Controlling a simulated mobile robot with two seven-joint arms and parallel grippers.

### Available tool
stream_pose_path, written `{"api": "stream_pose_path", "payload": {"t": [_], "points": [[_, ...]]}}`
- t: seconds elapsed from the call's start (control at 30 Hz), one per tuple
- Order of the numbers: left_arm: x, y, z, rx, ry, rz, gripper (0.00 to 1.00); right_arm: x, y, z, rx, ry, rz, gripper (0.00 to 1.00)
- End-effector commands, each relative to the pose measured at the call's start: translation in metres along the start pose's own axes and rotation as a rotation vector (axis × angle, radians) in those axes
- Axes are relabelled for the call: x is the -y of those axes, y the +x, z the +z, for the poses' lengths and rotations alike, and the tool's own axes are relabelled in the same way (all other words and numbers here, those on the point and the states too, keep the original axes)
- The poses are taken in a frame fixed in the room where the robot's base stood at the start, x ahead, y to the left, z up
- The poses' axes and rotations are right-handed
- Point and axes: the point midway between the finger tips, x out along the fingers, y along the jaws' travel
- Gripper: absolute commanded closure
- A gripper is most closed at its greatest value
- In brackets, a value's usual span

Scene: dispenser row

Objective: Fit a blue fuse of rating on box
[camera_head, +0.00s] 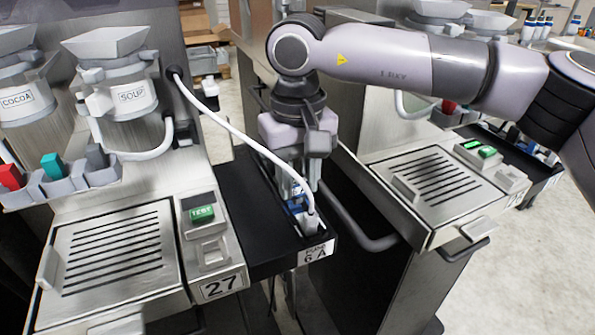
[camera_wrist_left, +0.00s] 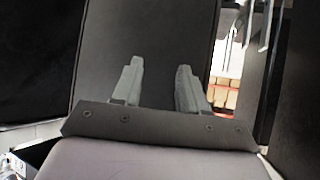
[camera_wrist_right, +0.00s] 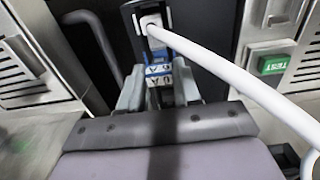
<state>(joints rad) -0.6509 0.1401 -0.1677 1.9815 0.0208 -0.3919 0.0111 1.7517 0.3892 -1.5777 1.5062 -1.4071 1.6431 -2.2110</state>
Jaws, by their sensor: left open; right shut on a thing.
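My right gripper (camera_head: 297,192) points down over the front of a black box (camera_head: 262,240) between two machines. The box's front label reads "FUSE 6 A" (camera_head: 317,252). In the right wrist view my right gripper (camera_wrist_right: 160,85) is shut on a blue fuse (camera_wrist_right: 160,94) with a white marked face. Blue and white also show just beyond it, beside a white plug (camera_wrist_right: 152,25). Whether the held fuse is seated cannot be told; the fingers hide its lower part. My left gripper (camera_wrist_left: 158,72) is open and empty before a dark panel, outside the head view.
A white cable (camera_head: 235,132) runs from the left machine to the plug at the box front, close to my right gripper. Machine 27 (camera_head: 110,245) has a green TEST button (camera_head: 202,214). A similar machine (camera_head: 440,185) and a curved dark handle (camera_head: 355,225) are at the right.

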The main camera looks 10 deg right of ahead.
Motion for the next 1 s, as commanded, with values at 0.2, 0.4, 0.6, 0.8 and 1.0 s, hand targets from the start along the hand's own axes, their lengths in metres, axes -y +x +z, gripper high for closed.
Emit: {"api": "stream_pose_path", "payload": {"t": [0.2,0.4,0.6,0.8,1.0], "points": [[-0.0024,0.002,-0.0027,-0.006,0.001,0.007,0.57,0.0001,0.0039,-0.0001,-0.001,-0.001,0.0,1.0],[-0.0017,0.0019,-0.0027,-0.005,0.003,0.006,0.57,0.0001,0.0038,-0.0001,0.0,-0.001,0.0,1.0],[-0.0005,0.0031,-0.0013,-0.006,0.004,0.004,0.57,0.0001,0.0066,0.0006,0.0,-0.001,0.0,1.0],[0.0012,0.0029,-0.0017,-0.007,0.004,0.0,0.57,0.0001,0.006,0.0006,0.0,-0.001,0.0,1.0],[0.0018,0.0046,0.0004,-0.007,0.004,-0.001,0.57,0.0001,0.0097,0.0006,0.0,-0.001,0.0,1.0]]}}
